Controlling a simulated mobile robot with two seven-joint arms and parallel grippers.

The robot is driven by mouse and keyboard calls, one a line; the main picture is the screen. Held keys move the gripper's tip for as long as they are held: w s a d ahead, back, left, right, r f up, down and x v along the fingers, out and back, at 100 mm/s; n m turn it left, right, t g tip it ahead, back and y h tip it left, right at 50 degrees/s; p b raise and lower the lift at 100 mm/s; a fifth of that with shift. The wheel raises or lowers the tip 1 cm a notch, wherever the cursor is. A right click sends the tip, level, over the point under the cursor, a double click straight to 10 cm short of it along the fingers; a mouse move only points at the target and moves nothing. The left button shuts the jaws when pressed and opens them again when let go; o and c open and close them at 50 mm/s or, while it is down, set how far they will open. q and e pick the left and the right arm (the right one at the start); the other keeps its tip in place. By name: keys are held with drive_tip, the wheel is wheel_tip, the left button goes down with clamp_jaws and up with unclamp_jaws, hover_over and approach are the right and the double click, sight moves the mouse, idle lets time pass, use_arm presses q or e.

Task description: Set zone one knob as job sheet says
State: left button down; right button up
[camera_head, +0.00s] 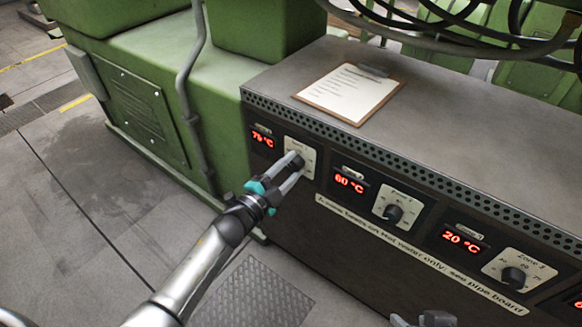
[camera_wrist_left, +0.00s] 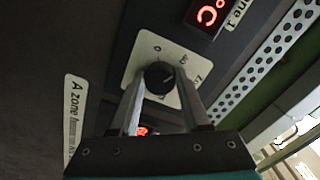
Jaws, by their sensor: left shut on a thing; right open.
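The zone one knob is a round black dial on a white scale plate (camera_head: 308,160), at the left end of the dark control panel. In the left wrist view the knob (camera_wrist_left: 159,76) sits between the fingers, with a pale pointer mark on it. My left gripper (camera_head: 293,165) is shut on this knob and hides much of it in the head view. The red display (camera_head: 262,139) beside it seems to read 75 °C. The job sheet (camera_head: 348,92) lies on a clipboard on top of the cabinet; its writing is too small to read. My right gripper (camera_head: 424,320) is open at the bottom edge, partly cut off.
The zone two knob (camera_head: 393,213) has a display showing 60 °C (camera_head: 349,182). The zone three knob (camera_head: 513,277) has one showing 20 °C (camera_head: 462,242). A lettered strip (camera_head: 400,245) runs below them. Green machinery (camera_head: 140,80) stands at left, and cables (camera_head: 450,40) hang above the cabinet.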

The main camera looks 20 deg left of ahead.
sight(292, 167)
use_arm(q)
drive_tip(key=shift+c, duration=1.9)
unclamp_jaws()
drive_tip(key=shift+s+a, duration=0.2)
drive_tip(key=shift+s, duration=0.3)
drive_tip(key=shift+p+v, duration=0.75)
drive_tip(key=shift+v, duration=0.45)
drive_tip(key=p+v, duration=0.3)
drive_tip(key=v, duration=0.8)
drive_tip(key=shift+s+a, duration=0.15)
drive_tip(key=shift+s, duration=0.2)
use_arm(e)
wheel_tip(292, 167, down, 8)
drive_tip(key=s+d+g, duration=0.1)
drive_tip(key=g, duration=0.1)
drive_tip(key=shift+s+h, duration=0.3)
drive_tip(key=shift+s, duration=0.05)
drive_tip(key=shift+f, duration=0.2)
